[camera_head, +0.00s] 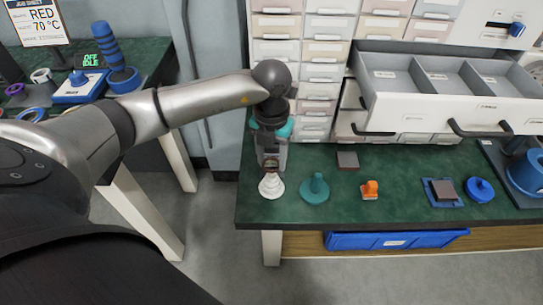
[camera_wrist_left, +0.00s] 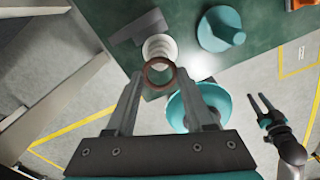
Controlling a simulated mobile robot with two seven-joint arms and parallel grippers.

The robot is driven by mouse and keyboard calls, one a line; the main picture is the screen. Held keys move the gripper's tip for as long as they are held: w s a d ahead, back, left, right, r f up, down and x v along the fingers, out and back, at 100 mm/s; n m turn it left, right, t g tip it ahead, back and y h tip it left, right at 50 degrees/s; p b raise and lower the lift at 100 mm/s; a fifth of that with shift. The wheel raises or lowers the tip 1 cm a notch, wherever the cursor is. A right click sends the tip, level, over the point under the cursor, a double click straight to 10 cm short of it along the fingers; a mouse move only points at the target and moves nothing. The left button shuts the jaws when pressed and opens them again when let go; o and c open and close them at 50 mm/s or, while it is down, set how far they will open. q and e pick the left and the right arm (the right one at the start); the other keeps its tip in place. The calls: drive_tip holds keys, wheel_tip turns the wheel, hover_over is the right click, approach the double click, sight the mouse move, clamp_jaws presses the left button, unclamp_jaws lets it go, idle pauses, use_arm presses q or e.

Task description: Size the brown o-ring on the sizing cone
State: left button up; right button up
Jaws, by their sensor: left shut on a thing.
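The white stepped sizing cone (camera_head: 270,187) stands near the left front edge of the green bench, and it also shows in the left wrist view (camera_wrist_left: 158,46). My left gripper (camera_head: 271,163) is right above the cone, pointing down. In the left wrist view, my left gripper (camera_wrist_left: 160,80) is shut on the brown o-ring (camera_wrist_left: 147,80), which sits between its fingertips. The ring overlaps the cone's edge in that view; I cannot tell whether they touch. My right gripper (camera_wrist_left: 263,106) shows at the right of the wrist view, open and empty, away from the bench.
A teal stand (camera_head: 315,190) is right of the cone, with an orange object (camera_head: 370,190) beyond it. An open drawer (camera_head: 455,98) overhangs the back of the bench (camera_head: 405,168). A blue knobbed disc (camera_head: 479,190) stands farther right. A blue bin (camera_head: 350,241) is below the bench.

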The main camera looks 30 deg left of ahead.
use_arm(q)
drive_tip(key=shift+f, duration=0.25)
drive_tip(key=shift+f+b, duration=1.9)
drive_tip(key=shift+f, duration=0.6)
drive_tip(key=o, duration=1.4)
drive_tip(key=shift+c, duration=0.2)
drive_tip(key=shift+r, duration=0.1)
wheel_tip(320, 180, up, 9)
drive_tip(key=p, duration=0.8)
